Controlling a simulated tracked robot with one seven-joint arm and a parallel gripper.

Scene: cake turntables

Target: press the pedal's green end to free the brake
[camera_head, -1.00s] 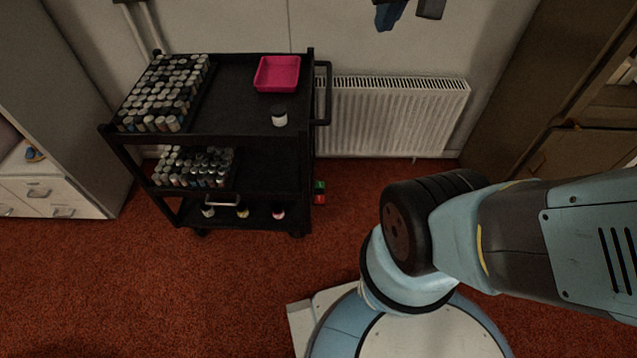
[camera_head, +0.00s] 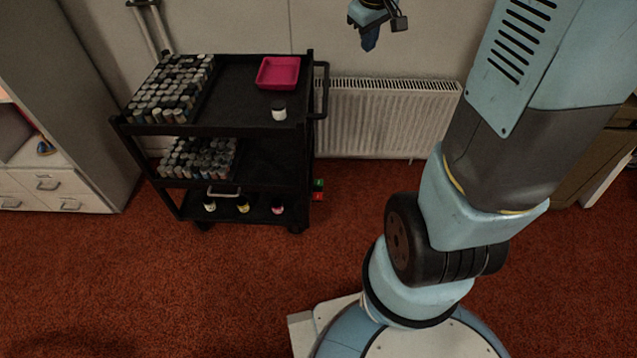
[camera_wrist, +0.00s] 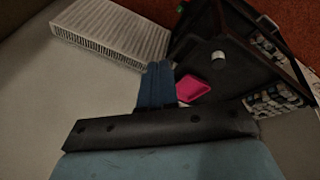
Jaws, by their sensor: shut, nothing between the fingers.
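The pedal's green end (camera_head: 318,184) shows low at the right side of the black cart (camera_head: 262,95), near the floor. The pedal's red end (camera_head: 318,196) is just below it. My gripper (camera_head: 369,42) is at the top of the head view, right of the cart and in front of the wall, well above the pedal and apart from it. Its blue fingers are shut and empty. In the wrist view the fingers (camera_wrist: 157,84) point toward the radiator and cart. A small green spot (camera_wrist: 180,9) beside the cart may be the pedal; it is too small to be sure.
The cart holds several small jars (camera_head: 172,90), a pink tray (camera_head: 278,73) and a single white jar (camera_head: 279,111). A white radiator (camera_head: 385,118) is on the wall behind. White drawers (camera_head: 50,187) stand at left. Red carpet (camera_head: 240,280) in front is clear.

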